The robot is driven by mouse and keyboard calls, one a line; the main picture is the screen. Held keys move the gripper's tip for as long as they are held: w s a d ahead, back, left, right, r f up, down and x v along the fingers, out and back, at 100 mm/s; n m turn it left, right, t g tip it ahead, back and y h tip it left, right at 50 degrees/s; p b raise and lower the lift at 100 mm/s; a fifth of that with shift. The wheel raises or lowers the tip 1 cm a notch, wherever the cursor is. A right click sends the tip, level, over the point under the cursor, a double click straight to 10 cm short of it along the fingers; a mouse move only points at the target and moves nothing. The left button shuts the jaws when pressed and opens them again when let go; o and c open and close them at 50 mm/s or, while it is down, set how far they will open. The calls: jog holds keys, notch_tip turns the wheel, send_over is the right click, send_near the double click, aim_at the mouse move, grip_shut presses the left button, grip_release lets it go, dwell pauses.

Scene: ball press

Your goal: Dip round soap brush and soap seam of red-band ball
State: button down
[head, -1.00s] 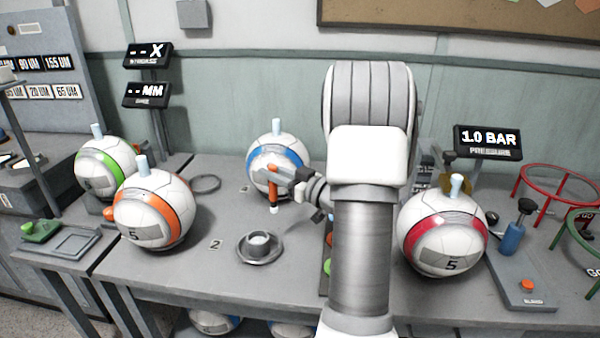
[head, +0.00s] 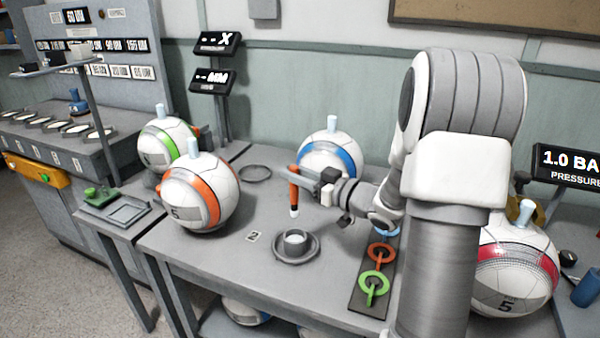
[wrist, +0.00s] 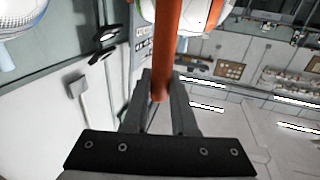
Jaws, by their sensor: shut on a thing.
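My gripper (head: 307,178) is shut on the soap brush (head: 294,190), which has an orange handle and a white tip pointing down. In the wrist view the orange handle (wrist: 165,50) runs up from between the fingers. The brush hangs upright above and just behind the small round soap cup (head: 295,240) in its grey dish, with its tip apart from the cup. The red-band ball (head: 515,265) stands at the right, partly hidden behind my arm, with a pale blue plug on top.
The orange-band ball (head: 201,192) and green-band ball (head: 167,143) stand left; the blue-band ball (head: 330,155) is behind the gripper. A board (head: 374,285) with coloured rings lies right of the cup. A flat ring (head: 255,173) lies on the table. The pressure display (head: 570,165) stands far right.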

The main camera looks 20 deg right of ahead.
aim_at(297, 207)
jog(key=shift+f+b, duration=3.75)
jog(key=shift+f, duration=1.1)
jog(key=shift+r, duration=0.1)
jog(key=shift+r+p, duration=3.75)
jog(key=shift+r, duration=0.7)
